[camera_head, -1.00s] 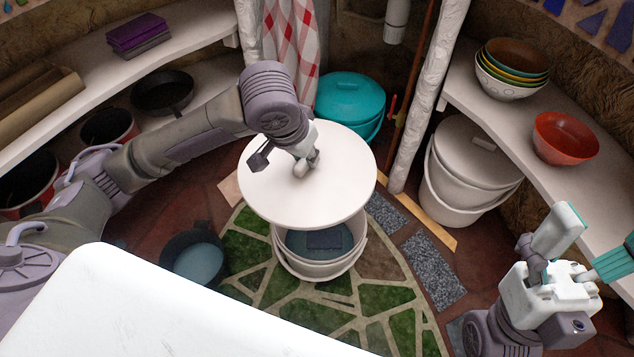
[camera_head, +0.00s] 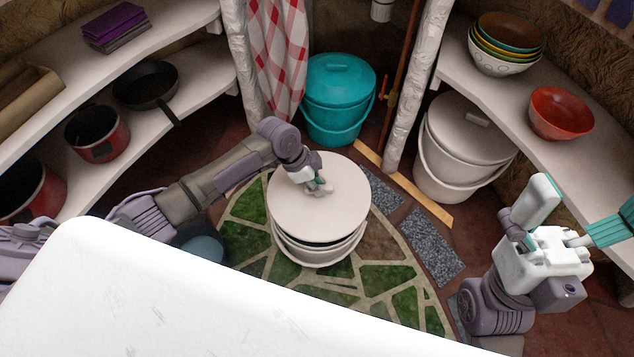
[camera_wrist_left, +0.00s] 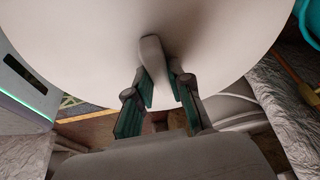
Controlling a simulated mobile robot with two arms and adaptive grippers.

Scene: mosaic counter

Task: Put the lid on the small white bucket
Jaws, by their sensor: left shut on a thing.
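The round white lid (camera_head: 335,215) is level over the small white bucket (camera_head: 318,258) on the floor and covers its opening. The bucket's rim and side show just under the lid's front edge. I cannot tell whether the lid touches the rim all round. My left gripper (camera_head: 318,187) is shut on the lid's handle at its middle. In the left wrist view the fingers (camera_wrist_left: 160,88) hold the handle (camera_wrist_left: 152,58) between them, with the pale lid (camera_wrist_left: 90,45) filling the upper part. My right gripper (camera_head: 570,225) is open and empty at the right.
A larger lidded white bucket (camera_head: 463,150) stands at the right under a shelf with bowls (camera_head: 560,113). A teal bucket (camera_head: 338,98) stands behind. Pots and pans (camera_head: 97,133) are on the left shelf. A white surface (camera_head: 180,300) blocks the lower left. Green stone-patterned floor (camera_head: 385,278) is clear around the bucket.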

